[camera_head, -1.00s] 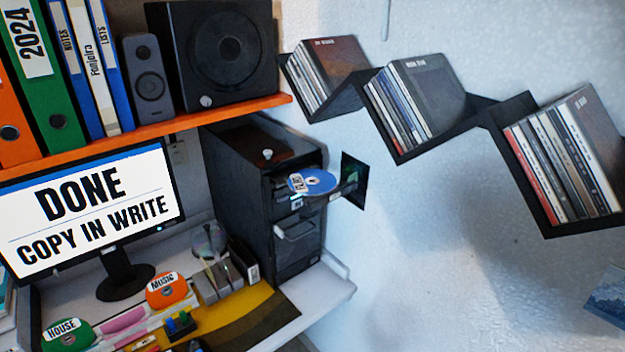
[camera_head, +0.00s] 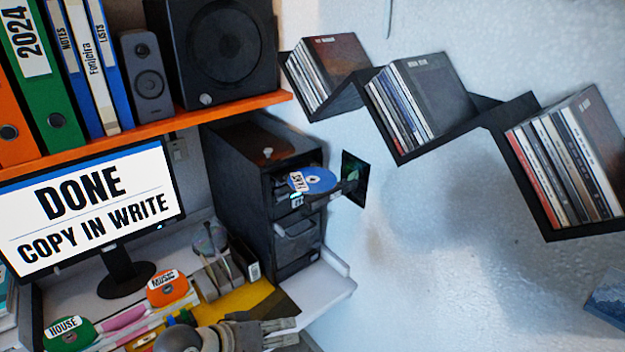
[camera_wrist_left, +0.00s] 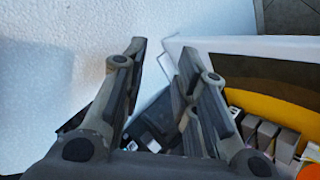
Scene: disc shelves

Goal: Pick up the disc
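A blue disc (camera_head: 318,181) with a white label lies on the open tray at the upper front of a black drive tower (camera_head: 257,190). My left gripper (camera_head: 295,331) is low in the head view, below and in front of the tower, apart from the disc. In the left wrist view its two fingers (camera_wrist_left: 160,55) stand apart with nothing held between them. I cannot make out the disc in the left wrist view. My right gripper is not in view.
A monitor (camera_head: 85,210) reads "DONE COPY IN WRITE". Green (camera_head: 70,332) and orange (camera_head: 167,288) labelled items lie on the desk. An orange shelf (camera_head: 150,130) hangs above. A black zigzag wall shelf (camera_head: 400,157) holds cases.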

